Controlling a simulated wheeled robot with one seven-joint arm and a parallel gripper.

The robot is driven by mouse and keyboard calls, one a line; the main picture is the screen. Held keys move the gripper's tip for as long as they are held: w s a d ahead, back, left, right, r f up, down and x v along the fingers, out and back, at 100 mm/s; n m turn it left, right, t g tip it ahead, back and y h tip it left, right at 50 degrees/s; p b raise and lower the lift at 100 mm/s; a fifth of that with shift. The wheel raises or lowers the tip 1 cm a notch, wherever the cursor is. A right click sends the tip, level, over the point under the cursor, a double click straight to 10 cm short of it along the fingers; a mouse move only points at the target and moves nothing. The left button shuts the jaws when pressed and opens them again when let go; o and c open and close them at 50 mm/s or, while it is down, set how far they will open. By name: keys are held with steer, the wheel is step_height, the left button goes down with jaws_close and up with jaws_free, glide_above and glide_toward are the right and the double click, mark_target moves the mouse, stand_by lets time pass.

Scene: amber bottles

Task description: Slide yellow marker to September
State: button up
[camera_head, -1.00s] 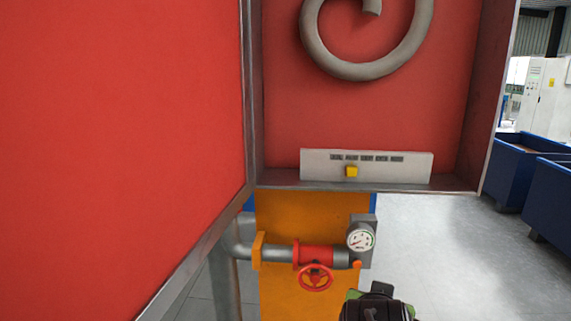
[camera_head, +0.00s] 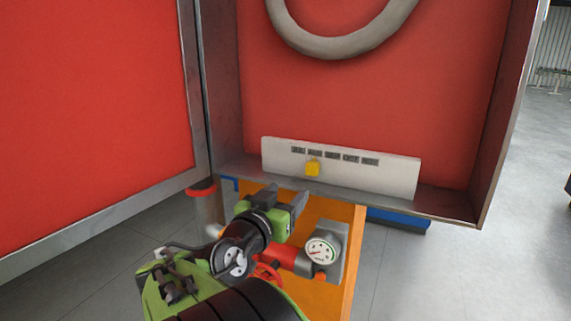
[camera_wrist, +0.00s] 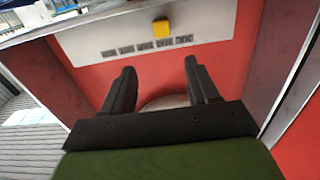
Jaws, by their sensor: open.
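The yellow marker (camera_head: 312,168) is a small block on the front of a white strip (camera_head: 400,176), low inside a red cabinet. In the head view it sits just below the second label from the left. The month names are too small to read, so I cannot tell which is September. The wrist view shows the strip upside down, with the marker (camera_wrist: 162,28) beyond the row of labels (camera_wrist: 147,46). My gripper (camera_head: 298,203) is below and in front of the marker, apart from it. In the wrist view its two dark fingers (camera_wrist: 159,66) are spread and empty.
The cabinet's metal lower edge (camera_head: 440,203) runs under the strip, and its side wall stands at the right. An open red door (camera_head: 95,90) fills the left. Below are an orange stand with a gauge (camera_head: 321,251) and a red valve. A grey curved pipe (camera_head: 340,45) is above.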

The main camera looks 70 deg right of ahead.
mark_target(311, 166)
steer(key=d+p, duration=0.1)
steer(key=d, duration=0.4)
steer(key=d+p, duration=0.2)
steer(key=d, duration=0.3)
steer(key=s+d+p, duration=0.1)
steer(key=d, duration=0.4)
steer(key=shift+d+p, duration=0.25)
steer(key=shift+p, duration=0.05)
jaws_close()
